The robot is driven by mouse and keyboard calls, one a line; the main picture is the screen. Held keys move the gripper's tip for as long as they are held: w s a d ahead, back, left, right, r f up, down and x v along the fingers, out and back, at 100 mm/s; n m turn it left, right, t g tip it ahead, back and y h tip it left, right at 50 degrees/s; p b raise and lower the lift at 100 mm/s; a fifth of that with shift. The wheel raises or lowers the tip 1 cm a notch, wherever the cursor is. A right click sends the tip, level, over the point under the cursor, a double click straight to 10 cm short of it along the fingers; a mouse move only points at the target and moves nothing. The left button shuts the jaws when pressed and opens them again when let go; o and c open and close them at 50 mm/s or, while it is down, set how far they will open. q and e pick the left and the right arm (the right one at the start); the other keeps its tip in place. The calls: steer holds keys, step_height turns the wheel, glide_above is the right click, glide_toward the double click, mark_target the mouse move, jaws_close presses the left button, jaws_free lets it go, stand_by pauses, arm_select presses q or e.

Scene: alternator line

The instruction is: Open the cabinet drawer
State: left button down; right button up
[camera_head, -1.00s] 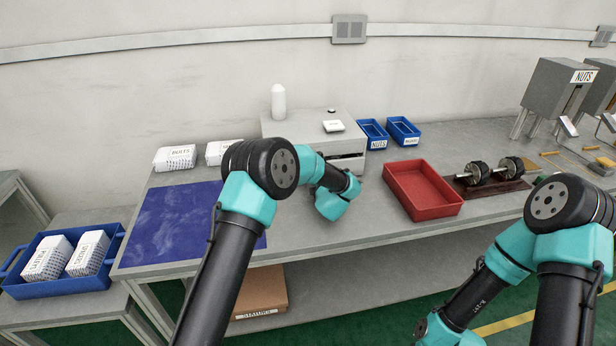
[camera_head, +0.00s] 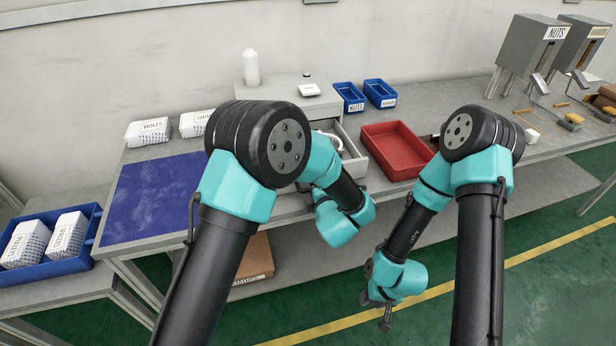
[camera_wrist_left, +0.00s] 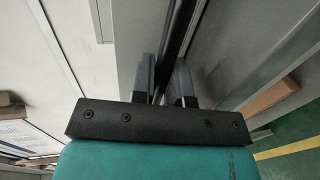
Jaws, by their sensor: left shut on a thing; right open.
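The grey cabinet (camera_head: 262,90) stands at the back of the bench. Its drawer (camera_head: 355,165) is pulled out toward me, and part of its inside shows, with a whitish curved item (camera_head: 328,140) in it. My left arm covers the drawer's front in the head view. In the left wrist view, my left gripper (camera_wrist_left: 163,72) is shut on the dark bar handle (camera_wrist_left: 180,28), which runs between its fingers. My right gripper (camera_head: 378,308) is open and empty, low in front of the bench above the green floor.
A red tray (camera_head: 397,150) stands close to the right of the drawer. Two blue bins (camera_head: 350,97) sit behind it. A blue mat (camera_head: 150,200) lies at the left.

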arm_select(q)
steer(key=shift+s+d, duration=0.15)
steer(key=shift+s, duration=0.6)
steer(key=c, duration=1.1)
jaws_free()
steer(key=shift+c, duration=0.2)
